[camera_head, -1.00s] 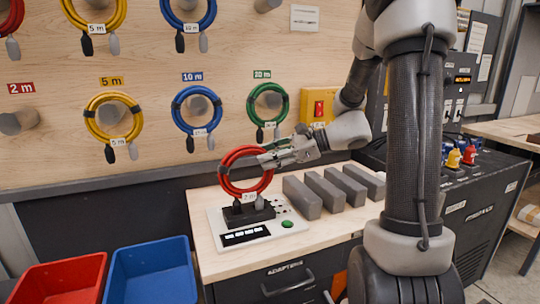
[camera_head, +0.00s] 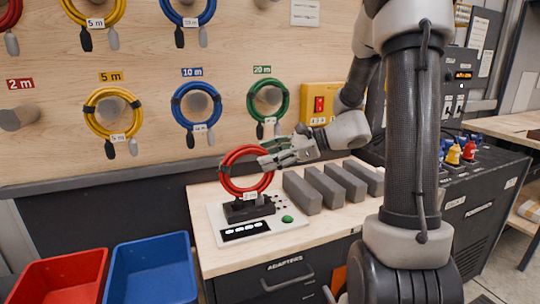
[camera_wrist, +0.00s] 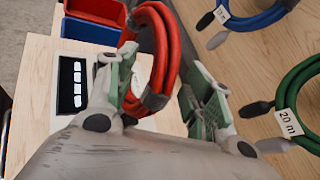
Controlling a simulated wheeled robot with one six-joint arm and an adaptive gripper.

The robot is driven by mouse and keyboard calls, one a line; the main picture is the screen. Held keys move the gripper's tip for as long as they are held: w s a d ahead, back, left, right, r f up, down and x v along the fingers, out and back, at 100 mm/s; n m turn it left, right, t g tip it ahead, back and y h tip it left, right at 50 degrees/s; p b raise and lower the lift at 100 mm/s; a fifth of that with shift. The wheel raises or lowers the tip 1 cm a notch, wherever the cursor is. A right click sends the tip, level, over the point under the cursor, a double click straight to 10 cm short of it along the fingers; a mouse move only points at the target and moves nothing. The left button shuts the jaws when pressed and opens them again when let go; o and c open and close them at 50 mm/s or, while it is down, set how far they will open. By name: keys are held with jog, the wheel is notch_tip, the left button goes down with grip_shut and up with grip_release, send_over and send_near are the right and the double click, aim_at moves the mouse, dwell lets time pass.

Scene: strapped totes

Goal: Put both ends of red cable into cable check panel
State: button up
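The red cable (camera_head: 224,176) is a coil standing upright over the black block of the cable check panel (camera_head: 284,231), a pale board with a dark display and a green button. Its lower end, with a white tag, meets the block; how deep each plug sits cannot be told. My gripper (camera_head: 266,157) is at the coil's upper right side. In the wrist view, the red coil (camera_wrist: 171,45) with a dark strap lies between the spread fingers of my gripper (camera_wrist: 168,97). A clear gap shows beside the right finger. The plugs are hidden there.
Several grey blocks (camera_head: 325,187) stand on the bench right of the panel. Yellow, blue and green coils (camera_head: 251,92) hang on the wooden wall behind. A red bin (camera_head: 60,280) and a blue bin (camera_head: 152,270) stand at the lower left.

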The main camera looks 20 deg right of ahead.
jog(key=v, duration=1.2)
jog(key=s+d+f+n+g+h, duration=0.1)
jog(key=s+f+n+g+h, duration=0.3)
jog(key=s, duration=0.3)
jog(key=s+d+f+n+g+h, duration=0.2)
jog(key=s+f+n+h, duration=0.1)
jog(key=s+n, duration=0.35)
jog(key=s+a+r+n+t+h, duration=0.3)
jog(key=s+a+r+n+h, duration=0.1)
jog(key=n, duration=0.6)
notch_tip(320, 180, up, 3)
jog(key=shift+s+f+h, duration=0.1)
jog(key=shift+s+h, duration=0.3)
jog(key=shift+s, duration=0.5)
